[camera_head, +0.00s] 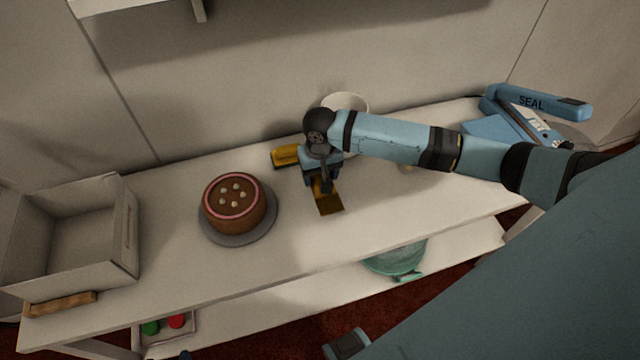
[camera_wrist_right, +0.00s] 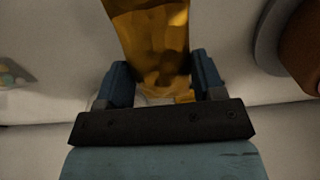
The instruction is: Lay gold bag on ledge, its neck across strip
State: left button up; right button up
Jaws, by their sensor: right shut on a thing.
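My right gripper (camera_head: 323,183) is over the middle of the white table and is shut on the gold bag (camera_head: 328,203). In the right wrist view the gold bag (camera_wrist_right: 150,35) reaches up from between the two fingers (camera_wrist_right: 163,84). In the head view the bag hangs down from the jaws close above the table; I cannot tell whether it touches. The blue sealer (camera_head: 540,101), marked SEAL, stands at the right end of the table with its arm raised. Its ledge and strip are small and partly unclear.
Another gold item (camera_head: 286,157) lies behind my gripper. A chocolate cake (camera_head: 233,207) stands on a grey turntable (camera_head: 262,226) at the left. A white bowl (camera_head: 346,101) is behind my wrist. An open box (camera_head: 120,235) is at the far left. The front middle is clear.

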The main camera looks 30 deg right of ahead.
notch_tip(320, 180, down, 4)
jog(key=shift+f, duration=0.2)
jog(key=o, duration=1)
jog(key=shift+f, duration=0.1)
